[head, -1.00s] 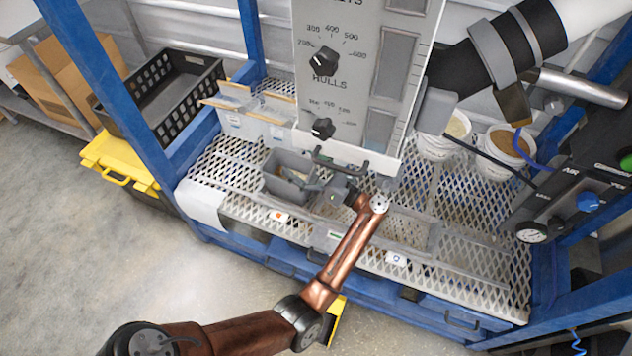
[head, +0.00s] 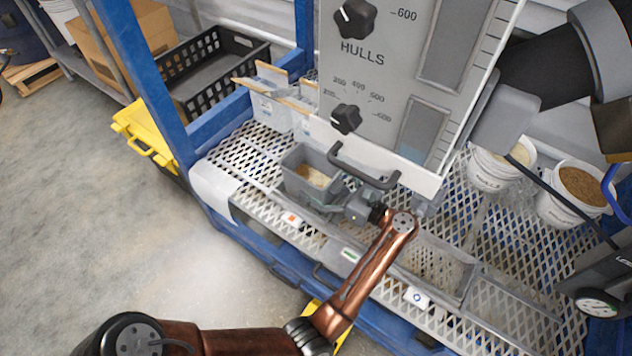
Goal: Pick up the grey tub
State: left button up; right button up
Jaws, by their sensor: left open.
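The grey tub (head: 298,186) stands upright on the white mesh shelf, with some tan grainy material inside. My left gripper (head: 338,205) comes in from the lower right and is at the tub's right side, close to its wall. Its fingers are small and partly dark in the head view, and I cannot tell whether they touch the tub. The gripper is open. My right gripper is not in view.
The grey hopper panel with dials (head: 400,70) and its dark handle (head: 362,168) hang just behind the tub. White buckets (head: 570,195) stand at the right. A black crate (head: 208,72) is at the back left. The mesh shelf (head: 235,160) left of the tub is partly clear.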

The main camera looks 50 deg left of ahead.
pick_arm(q)
jog(key=shift+s+a+f+b, duration=0.1)
jog(key=shift+a+f+b, duration=0.1)
jog(key=shift+a, duration=0.4)
jog(key=shift+a+f+b, duration=0.1)
jog(key=shift+a+b, duration=0.05)
jog(key=shift+a, duration=0.4)
jog(key=shift+s+a+r, duration=0.1)
jog(key=shift+a+r, duration=0.1)
jog(key=shift+a, duration=0.15)
jog(key=shift+r, duration=0.15)
jog(key=c, duration=1.9)
